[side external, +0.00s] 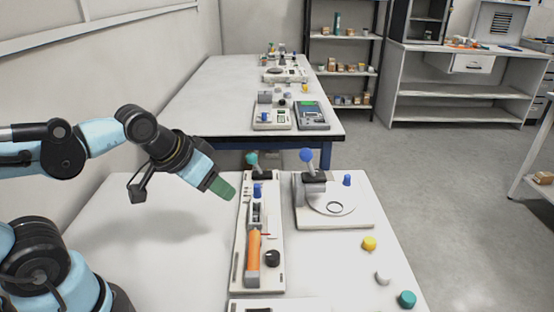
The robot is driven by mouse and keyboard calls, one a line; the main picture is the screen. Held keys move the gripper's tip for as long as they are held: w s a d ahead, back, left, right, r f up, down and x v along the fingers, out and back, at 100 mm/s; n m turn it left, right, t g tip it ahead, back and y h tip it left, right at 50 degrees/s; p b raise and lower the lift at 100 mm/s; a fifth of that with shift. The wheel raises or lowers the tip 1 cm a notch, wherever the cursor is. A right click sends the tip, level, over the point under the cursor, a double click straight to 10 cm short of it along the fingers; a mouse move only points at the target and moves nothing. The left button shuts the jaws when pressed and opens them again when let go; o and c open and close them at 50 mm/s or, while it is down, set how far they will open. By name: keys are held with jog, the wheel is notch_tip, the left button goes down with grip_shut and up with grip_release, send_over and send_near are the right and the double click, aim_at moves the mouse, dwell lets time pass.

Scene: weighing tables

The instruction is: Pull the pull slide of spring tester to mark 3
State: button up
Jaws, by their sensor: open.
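The spring tester (241,277) appears to be the long white board on the near table, with an orange cylinder (253,255) at its near end. A blue knob (258,191) stands toward its far end and looks like the pull slide's handle. A small red mark shows between them; the scale numbers are too small to read. My gripper (222,188), with green fingertips, hangs in the air to the left of the blue knob, tilted down to the right. It is open and empty, apart from the tester. The gap between its fingers is hard to see from here.
A white-based device with a round plate (331,198) and blue knobs stands right of the tester. Yellow (369,243), white (383,278) and teal (407,299) pieces lie near the right edge. A teal-knobbed lever (252,158) rises behind. The table's left side is clear.

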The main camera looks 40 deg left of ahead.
jog(key=w+a+r+n+g, duration=0.2)
jog(key=w+r+n+g, duration=0.15)
jog(key=w, duration=0.45)
jog(key=n+g, duration=0.4)
jog(key=n, duration=0.1)
send_near(257, 185)
jog(key=shift+t, duration=0.25)
jog(key=f, duration=1)
jog(key=shift+s, duration=0.25)
grip_shut()
